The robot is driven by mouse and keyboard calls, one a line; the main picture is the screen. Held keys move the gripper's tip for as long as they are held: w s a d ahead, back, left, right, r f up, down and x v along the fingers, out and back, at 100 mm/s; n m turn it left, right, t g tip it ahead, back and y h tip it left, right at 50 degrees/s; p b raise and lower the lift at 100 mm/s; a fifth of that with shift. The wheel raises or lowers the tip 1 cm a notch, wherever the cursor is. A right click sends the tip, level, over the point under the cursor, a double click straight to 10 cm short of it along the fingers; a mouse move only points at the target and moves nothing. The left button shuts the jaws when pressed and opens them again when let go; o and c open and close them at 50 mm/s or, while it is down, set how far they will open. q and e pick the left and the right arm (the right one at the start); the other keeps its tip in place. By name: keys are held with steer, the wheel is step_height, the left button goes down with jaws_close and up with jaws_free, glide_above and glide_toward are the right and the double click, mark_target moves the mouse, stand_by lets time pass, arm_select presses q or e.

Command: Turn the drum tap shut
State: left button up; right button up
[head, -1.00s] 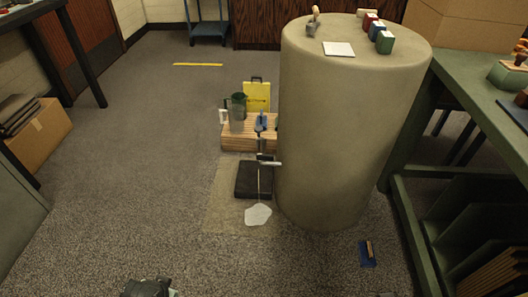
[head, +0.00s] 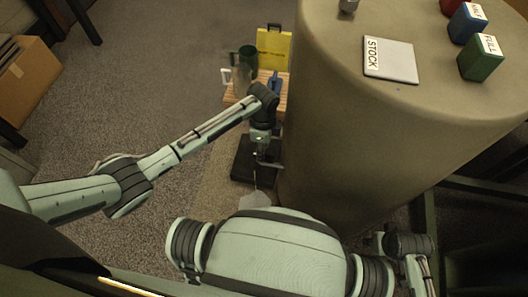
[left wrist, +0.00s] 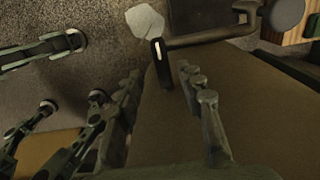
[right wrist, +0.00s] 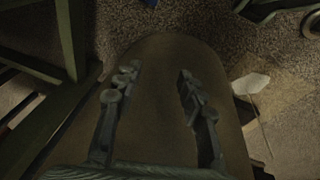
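The large tan drum (head: 400,130) stands right of centre in the head view. Its tap shows in the left wrist view as a grey pipe (left wrist: 212,37) with a black handle (left wrist: 160,62) bearing a white mark. My left gripper (left wrist: 158,78) is open, its fingers apart on either side of the handle's line; I cannot tell whether they touch it. In the head view my left gripper (head: 263,145) is at the tap, partly hiding it. A thin stream hangs below, above a pale patch (head: 255,199). My right gripper (right wrist: 155,80) is open and empty, facing the drum.
A black tray (head: 241,165) lies under the tap. Behind it are wooden boards, a green jug (head: 246,56) and a yellow sign (head: 274,48). A stock card (head: 390,59) and coloured blocks (head: 481,57) sit on the drum. Open carpet lies left.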

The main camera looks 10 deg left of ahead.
arm_select(q)
steer(key=shift+w+f+b, duration=0.1)
steer(key=shift+f+b, duration=0.2)
steer(key=shift+f, duration=1.8)
arm_select(e)
steer(key=shift+w+r+t, duration=0.15)
steer(key=shift+w+r, duration=0.25)
steer(key=shift+r, duration=0.3)
steer(key=shift+w+r+t, duration=0.15)
steer(key=shift+w+r, duration=0.25)
steer(key=shift+r, duration=0.3)
arm_select(q)
jaws_close()
